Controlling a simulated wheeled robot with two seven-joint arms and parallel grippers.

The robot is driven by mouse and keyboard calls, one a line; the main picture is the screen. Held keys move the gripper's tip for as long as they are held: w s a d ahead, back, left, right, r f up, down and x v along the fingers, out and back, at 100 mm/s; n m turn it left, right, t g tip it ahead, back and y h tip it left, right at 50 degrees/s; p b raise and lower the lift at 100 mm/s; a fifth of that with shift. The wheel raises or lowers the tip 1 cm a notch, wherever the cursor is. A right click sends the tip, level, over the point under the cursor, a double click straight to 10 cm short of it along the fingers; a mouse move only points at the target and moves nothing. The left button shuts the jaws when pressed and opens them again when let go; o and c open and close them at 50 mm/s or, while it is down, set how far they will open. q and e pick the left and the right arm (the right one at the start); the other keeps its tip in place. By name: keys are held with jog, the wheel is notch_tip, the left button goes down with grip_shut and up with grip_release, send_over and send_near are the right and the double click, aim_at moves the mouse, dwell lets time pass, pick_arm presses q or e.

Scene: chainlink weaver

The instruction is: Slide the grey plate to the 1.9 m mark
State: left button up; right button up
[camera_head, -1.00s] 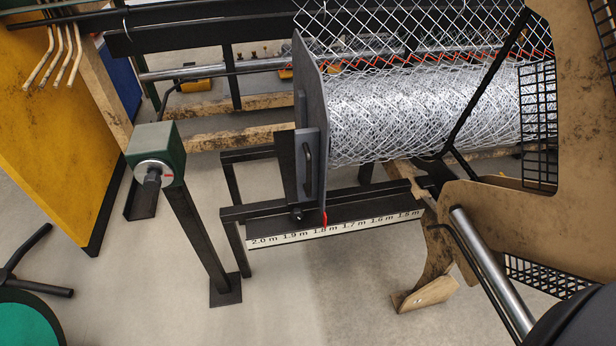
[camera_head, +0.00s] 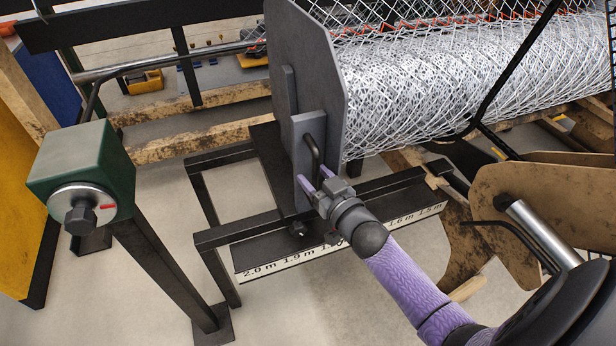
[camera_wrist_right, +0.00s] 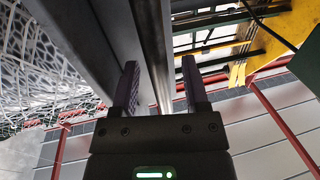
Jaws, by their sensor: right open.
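The grey plate (camera_head: 306,75) stands upright at the left end of the wire mesh roll. A dark bar handle (camera_head: 314,150) is on its lower bracket. The plate's carriage rests on a black rail above a white scale strip (camera_head: 275,263). The 2.0 m and 1.9 m marks are readable; the 1.8 m area is covered by my right wrist, so I cannot read the plate's mark. My right gripper (camera_head: 314,185) is at the handle's lower part. In the right wrist view its open fingers (camera_wrist_right: 160,88) stand either side of the handle bar (camera_wrist_right: 153,45). My left gripper is not in view.
The mesh roll (camera_head: 430,105) lies right of the plate. A green block on a post (camera_head: 84,165) stands at the left, with a yellow panel (camera_head: 15,200) behind it. The rail left of the plate looks clear.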

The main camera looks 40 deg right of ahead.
jog(key=shift+w, duration=1)
grip_shut()
dwell(0.5)
